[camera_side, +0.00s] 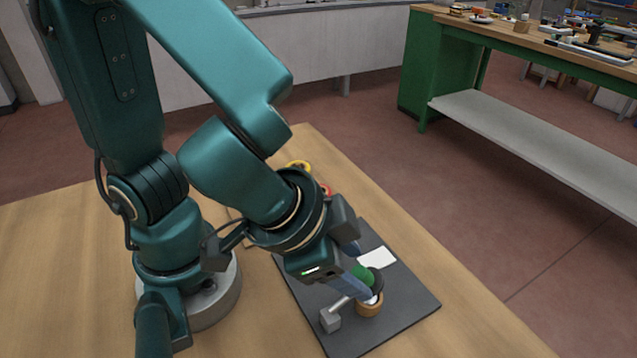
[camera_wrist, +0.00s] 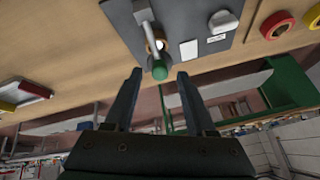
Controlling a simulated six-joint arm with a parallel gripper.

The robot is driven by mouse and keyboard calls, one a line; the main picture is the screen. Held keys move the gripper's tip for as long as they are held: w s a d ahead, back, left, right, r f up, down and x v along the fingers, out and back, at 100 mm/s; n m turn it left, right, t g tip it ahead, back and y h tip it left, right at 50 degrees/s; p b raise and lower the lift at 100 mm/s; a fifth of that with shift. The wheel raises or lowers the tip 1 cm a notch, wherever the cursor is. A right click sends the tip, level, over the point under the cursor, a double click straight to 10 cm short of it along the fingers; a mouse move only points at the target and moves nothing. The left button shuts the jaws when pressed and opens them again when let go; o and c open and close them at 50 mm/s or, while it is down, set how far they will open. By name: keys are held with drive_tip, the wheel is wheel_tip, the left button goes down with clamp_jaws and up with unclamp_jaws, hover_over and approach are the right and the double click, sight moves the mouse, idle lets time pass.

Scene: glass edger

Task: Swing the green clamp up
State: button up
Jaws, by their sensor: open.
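The green clamp (camera_side: 363,274) stands on the dark board (camera_side: 410,302), partly hidden in the side view by my gripper. In the wrist view its green rounded end (camera_wrist: 159,70) points toward me, with a pale shaft behind it running to the board (camera_wrist: 182,16). My gripper (camera_wrist: 159,74) is open, with one finger on each side of the green end. A gap shows between the green part and each finger. In the side view my gripper (camera_side: 362,273) is low over the board, close around the green part. I cannot tell whether they touch.
A tan ring-shaped piece (camera_side: 369,309) and a grey block (camera_side: 330,321) sit near the clamp. A white card (camera_side: 377,259) lies on the board. Yellow (camera_side: 298,165) and red (camera_side: 326,190) round things are behind my wrist. The table's right side is clear.

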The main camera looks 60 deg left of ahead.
sight(333, 308)
drive_tip(key=v, duration=0.4)
drive_tip(key=shift+r, duration=0.1)
